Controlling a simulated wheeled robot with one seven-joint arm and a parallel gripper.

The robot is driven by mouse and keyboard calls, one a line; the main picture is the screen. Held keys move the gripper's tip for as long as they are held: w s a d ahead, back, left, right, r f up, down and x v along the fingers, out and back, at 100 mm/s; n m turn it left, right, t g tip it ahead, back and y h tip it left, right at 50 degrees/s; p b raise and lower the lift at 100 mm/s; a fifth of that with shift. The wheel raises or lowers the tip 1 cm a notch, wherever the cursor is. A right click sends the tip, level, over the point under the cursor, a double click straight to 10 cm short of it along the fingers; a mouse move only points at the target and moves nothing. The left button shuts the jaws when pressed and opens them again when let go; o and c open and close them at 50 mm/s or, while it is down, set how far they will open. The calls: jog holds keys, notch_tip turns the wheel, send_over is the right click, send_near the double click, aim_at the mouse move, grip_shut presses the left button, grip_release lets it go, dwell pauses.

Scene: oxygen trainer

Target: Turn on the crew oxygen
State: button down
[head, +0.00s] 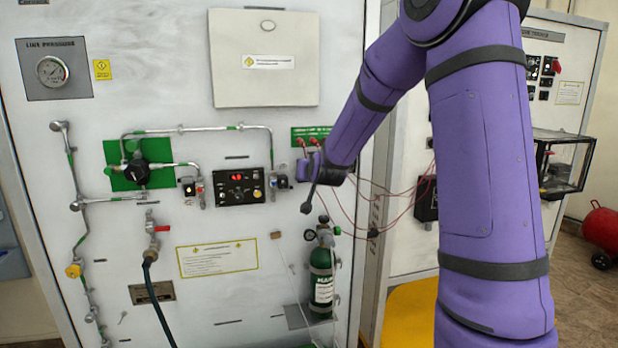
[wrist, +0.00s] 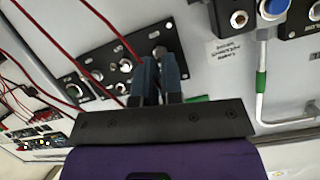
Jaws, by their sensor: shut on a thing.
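In the wrist view my gripper (wrist: 159,64) has its two blue fingers close together over a black panel (wrist: 97,66) with several round metal fittings. The fingers are shut on a small fitting of this panel. The fitting is mostly hidden between the fingertips, so I cannot tell its kind or position. In the head view my gripper (head: 299,174) is at the white oxygen trainer board (head: 215,290), just right of a black control panel (head: 237,188) with a red lit display. The fingertips are hard to make out there. A green oxygen cylinder (head: 321,278) stands below.
Red wires (wrist: 103,22) cross close to my fingers. A blue knob (wrist: 272,8) and a silver pipe (wrist: 263,70) with a green band are at the right in the wrist view. In the head view a hose (head: 157,298) hangs from a red-handled valve (head: 158,228).

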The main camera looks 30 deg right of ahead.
jog(key=shift+w+r+g, duration=0.1)
jog(key=shift+r+g, duration=0.15)
jog(key=shift+g, duration=0.45)
jog(key=c, duration=1.3)
grip_release()
jog(key=shift+o, duration=0.2)
jog(key=v, duration=1)
jog(key=shift+s+r, duration=0.25)
jog(key=shift+r, duration=0.1)
